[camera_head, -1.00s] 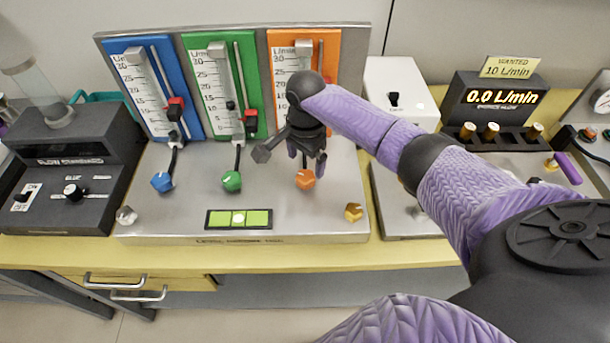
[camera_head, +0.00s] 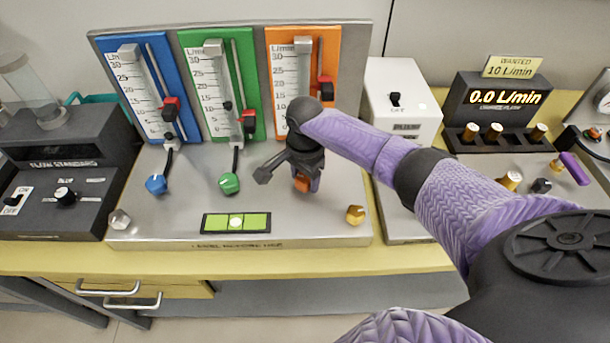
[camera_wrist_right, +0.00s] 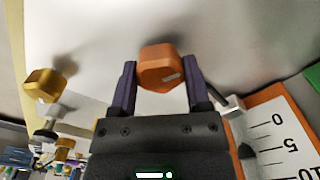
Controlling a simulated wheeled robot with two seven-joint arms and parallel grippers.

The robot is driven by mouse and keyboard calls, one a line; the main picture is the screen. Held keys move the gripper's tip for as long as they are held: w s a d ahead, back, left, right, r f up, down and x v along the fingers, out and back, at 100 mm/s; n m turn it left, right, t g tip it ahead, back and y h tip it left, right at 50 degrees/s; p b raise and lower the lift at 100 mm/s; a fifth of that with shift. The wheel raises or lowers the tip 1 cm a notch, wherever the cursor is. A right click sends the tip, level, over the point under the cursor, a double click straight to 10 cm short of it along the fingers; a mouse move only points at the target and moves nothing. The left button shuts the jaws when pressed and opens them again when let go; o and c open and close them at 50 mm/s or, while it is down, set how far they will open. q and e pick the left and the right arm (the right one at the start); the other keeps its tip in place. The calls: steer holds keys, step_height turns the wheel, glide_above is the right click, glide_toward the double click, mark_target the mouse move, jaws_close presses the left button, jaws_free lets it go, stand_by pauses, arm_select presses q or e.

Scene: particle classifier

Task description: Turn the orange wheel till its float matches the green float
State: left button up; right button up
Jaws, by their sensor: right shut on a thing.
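The orange wheel (camera_head: 301,185) sits low on the sloped metal front, below the orange panel (camera_head: 333,48). My right gripper (camera_wrist_right: 160,82) is shut on this wheel, with one purple finger on each side of it in the wrist view. The orange float is hidden behind my right wrist in the head view. The wrist view shows the orange scale (camera_wrist_right: 276,128) near 0 and 5. My left gripper is not in view.
A blue panel (camera_head: 116,46) and blue wheel (camera_head: 157,185) stand further left. A gold knob (camera_head: 355,215) is right of the orange wheel, and a lit green level (camera_head: 236,223) is in front. A white switch box (camera_head: 420,118) stands right of the panels.

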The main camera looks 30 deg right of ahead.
steer(key=shift+r+n+p, duration=0.25)
steer(key=shift+n+p, duration=0.65)
steer(key=shift+p, duration=0.65)
steer(key=shift+n+p, duration=0.7)
steer(key=shift+n, duration=0.1)
steer(key=n, duration=0.2)
steer(key=shift+f+n+p, duration=0.2)
steer(key=shift+n+p, duration=0.2)
steer(key=n, duration=0.2)
steer(key=shift+n, duration=0.3)
steer(key=shift+n+p, duration=0.3)
steer(key=shift+n, duration=2.3)
